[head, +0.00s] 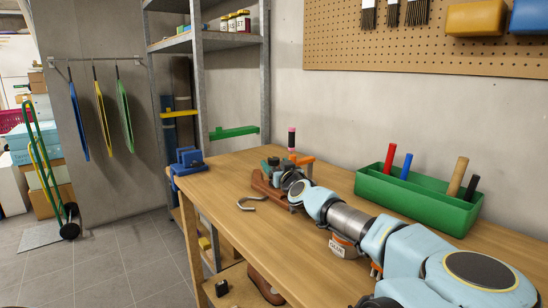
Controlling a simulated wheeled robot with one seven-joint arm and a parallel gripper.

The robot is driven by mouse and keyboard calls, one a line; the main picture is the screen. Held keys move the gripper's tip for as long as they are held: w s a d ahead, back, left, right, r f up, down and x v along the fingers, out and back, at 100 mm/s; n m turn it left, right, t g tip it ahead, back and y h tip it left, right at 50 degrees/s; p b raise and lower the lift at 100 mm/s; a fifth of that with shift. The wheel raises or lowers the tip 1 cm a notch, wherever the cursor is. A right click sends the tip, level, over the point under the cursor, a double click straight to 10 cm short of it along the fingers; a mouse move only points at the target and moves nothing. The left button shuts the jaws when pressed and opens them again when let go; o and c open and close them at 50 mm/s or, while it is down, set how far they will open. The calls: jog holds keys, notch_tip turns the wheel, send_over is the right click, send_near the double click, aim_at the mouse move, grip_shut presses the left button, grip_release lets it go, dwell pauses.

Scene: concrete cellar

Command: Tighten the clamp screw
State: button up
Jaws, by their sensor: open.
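An upright pink and black handle (292,139) rises at the back of the wooden workbench (225,172), beside an orange bar (304,160). They look like parts of a clamp, but its screw and jaws are not clearly visible. My arm reaches in from the lower right. My gripper (283,172) is open at its far end, close to the handle's foot and above a brown wooden object (266,184). The fingers are small and partly hidden, and I cannot tell whether they touch anything. A grey C-shaped hook (251,203) lies to the left.
A blue vise (186,161) sits at the bench's left corner. A green tray (417,197) with several upright rods stands at the right. A labelled tin (342,246) is beside my arm. A metal shelf (199,75) stands behind. The bench's front left is clear.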

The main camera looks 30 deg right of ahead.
jog(key=shift+w+d, duration=0.2)
jog(key=shift+w, duration=1)
jog(key=shift+c, duration=0.4)
jog(key=shift+p, duration=0.3)
grip_shut()
